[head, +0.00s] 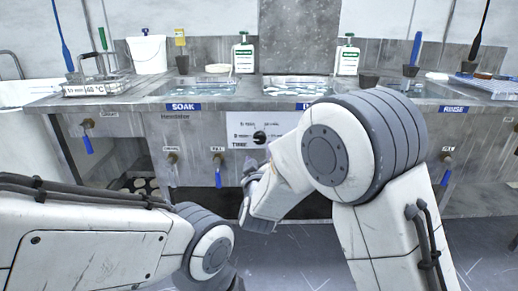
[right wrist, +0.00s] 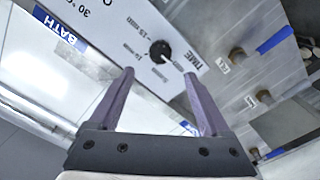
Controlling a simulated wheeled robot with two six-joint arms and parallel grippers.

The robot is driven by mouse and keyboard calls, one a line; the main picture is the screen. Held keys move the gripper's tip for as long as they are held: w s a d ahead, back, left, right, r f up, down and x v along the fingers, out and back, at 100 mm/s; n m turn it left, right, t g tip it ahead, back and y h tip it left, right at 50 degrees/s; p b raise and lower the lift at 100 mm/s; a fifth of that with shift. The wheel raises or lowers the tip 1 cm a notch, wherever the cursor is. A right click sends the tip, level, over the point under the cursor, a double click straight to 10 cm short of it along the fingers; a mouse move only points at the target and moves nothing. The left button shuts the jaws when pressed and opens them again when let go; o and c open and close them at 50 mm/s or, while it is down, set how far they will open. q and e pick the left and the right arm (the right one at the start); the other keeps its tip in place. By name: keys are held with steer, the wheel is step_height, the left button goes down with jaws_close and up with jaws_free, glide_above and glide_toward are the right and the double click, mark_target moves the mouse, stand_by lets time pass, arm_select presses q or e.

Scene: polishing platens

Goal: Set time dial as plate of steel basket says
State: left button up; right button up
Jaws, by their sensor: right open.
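The time dial, a black round knob (head: 260,137), sits on a white panel on the steel front; it also shows in the right wrist view (right wrist: 160,50). Marks in minutes surround it beside the word TIME; I cannot tell surely which mark it points to. The steel basket (head: 122,80) stands on the counter at the far left. Its white plate (head: 84,90) bears a time in minutes, seemingly 10, and a temperature, seemingly 40 °C. My right gripper (right wrist: 159,74) is open and empty, its fingertips just short of the dial, apart from it. My left gripper is not seen.
Blue-handled valves (head: 218,172) stick out below the panel. The counter holds baths labelled SOAK (head: 185,107) and RINSE (head: 453,109), a white bucket (head: 147,54) and green-labelled bottles (head: 243,55). My right arm covers part of the front.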

mark_target(259, 139)
steer(key=w+b, duration=0.2)
steer(key=w, duration=0.7)
steer(key=shift+w, duration=0.15)
jaws_close()
